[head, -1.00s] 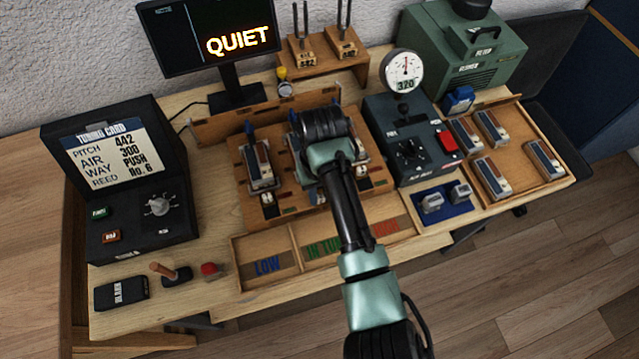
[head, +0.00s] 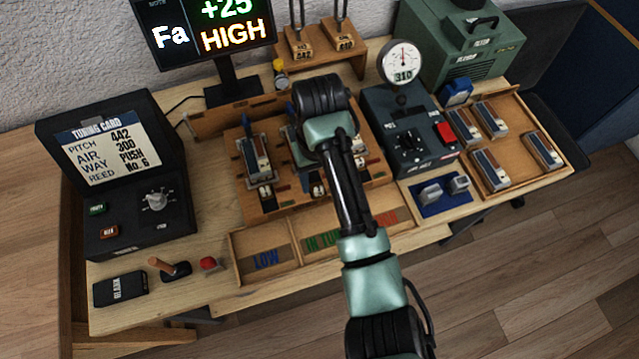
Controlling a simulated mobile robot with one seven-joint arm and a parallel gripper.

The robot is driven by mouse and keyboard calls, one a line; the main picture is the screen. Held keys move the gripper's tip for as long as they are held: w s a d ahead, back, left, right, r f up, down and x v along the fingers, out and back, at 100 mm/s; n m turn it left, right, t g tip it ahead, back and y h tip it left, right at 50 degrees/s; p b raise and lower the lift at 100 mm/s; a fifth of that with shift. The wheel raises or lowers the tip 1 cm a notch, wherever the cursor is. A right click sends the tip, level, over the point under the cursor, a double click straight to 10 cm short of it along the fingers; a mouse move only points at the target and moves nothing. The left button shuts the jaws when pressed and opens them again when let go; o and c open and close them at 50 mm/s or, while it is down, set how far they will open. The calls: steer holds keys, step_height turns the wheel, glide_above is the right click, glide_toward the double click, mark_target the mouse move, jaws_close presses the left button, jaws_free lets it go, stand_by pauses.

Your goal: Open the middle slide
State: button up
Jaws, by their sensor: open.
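A wooden board (head: 243,197) at the middle of the bench carries a row of reed units with slides. The left unit (head: 256,155) is in clear view. The middle unit is mostly hidden behind my arm, so I cannot tell how its slide stands. My gripper (head: 312,143) is low over the middle of the board, with its fingers mostly hidden under my wrist. I cannot see whether it touches the slide. The display (head: 205,40) reads Fa, +25, HIGH. The round gauge (head: 403,62) reads 310.
A tuning card box (head: 115,165) stands left. A dark control box (head: 410,140) with a red button stands right of the board, beside a tray (head: 550,178) of several reed units. Sorting bins (head: 238,262) lie in front. A wooden rack (head: 320,55) stands behind.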

step_height(320, 180, up, 9)
steer(key=p, duration=0.3)
stand_by(0.5)
steer(key=w+a+r+t+y, duration=0.2)
steer(key=w+a+r+t, duration=0.45)
steer(key=w+r, duration=0.35)
step_height(320, 180, up, 20)
steer(key=w+a+t+y, duration=0.1)
steer(key=w+t, duration=0.1)
steer(key=t, duration=0.6)
steer(key=s+d+r+m+t+h, duration=0.1)
steer(key=s+r+t, duration=0.3)
steer(key=r, duration=0.5)
steer(key=s+d+r+m+t+h, duration=0.1)
steer(key=s+d+r+t, duration=0.2)
steer(key=s+r, duration=0.5)
steer(key=s+d+r+m+t+h, duration=0.1)
steer(key=s+d+r+t, duration=0.2)
steer(key=s+r+t, duration=0.3)
step_height(320, 180, up, 4)
steer(key=shift+f+m, duration=0.2)
steer(key=shift+m, duration=0.1)
